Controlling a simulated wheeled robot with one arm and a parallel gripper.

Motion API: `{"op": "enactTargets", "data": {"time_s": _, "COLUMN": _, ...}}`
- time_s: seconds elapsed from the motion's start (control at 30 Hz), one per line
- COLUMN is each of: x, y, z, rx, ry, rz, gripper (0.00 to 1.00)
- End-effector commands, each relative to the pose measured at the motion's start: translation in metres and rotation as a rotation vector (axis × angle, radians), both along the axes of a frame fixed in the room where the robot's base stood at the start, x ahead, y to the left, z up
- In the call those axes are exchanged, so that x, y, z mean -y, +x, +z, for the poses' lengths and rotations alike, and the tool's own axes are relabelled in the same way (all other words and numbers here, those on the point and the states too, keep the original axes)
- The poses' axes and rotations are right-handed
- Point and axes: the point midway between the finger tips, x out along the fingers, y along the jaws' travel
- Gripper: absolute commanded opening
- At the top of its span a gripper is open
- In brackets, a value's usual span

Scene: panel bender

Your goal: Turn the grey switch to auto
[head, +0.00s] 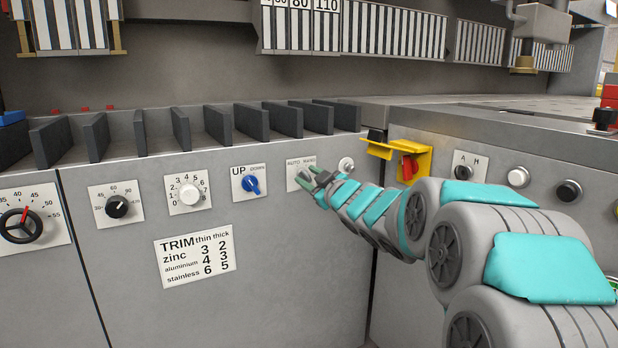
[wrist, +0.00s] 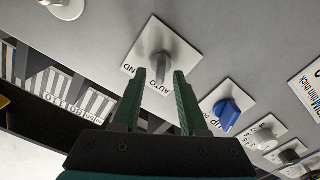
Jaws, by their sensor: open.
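The grey switch (wrist: 161,66) sits on a white plate (head: 293,164) marked AUTO on the left and HAND on the right in the head view. In that view my gripper (head: 308,178) is in front of the plate and hides most of the switch. In the wrist view the plate appears turned over, and the switch stands between the two green fingertips of my gripper (wrist: 160,78). The jaws are open, with a gap visible on both sides of the switch. I cannot tell exactly which mark the switch points to.
A blue UP/DOWN switch (head: 252,186) is close on the left, also in the wrist view (wrist: 227,114). A white dial (head: 190,195) lies further left.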

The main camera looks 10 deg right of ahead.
Motion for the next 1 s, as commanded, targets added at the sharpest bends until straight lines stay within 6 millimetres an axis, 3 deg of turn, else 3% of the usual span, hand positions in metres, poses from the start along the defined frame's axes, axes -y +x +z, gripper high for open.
{"op": "enactTargets", "data": {"time_s": 0.53, "x": 0.022, "y": -0.064, "z": 0.001, "rx": 0.001, "ry": -0.002, "rz": -0.002, "gripper": 0.42}}
{"op": "enactTargets", "data": {"time_s": 1.0, "x": 0.024, "y": -0.073, "z": 0.000, "rx": 0.000, "ry": 0.000, "rz": -0.001, "gripper": 0.42}}
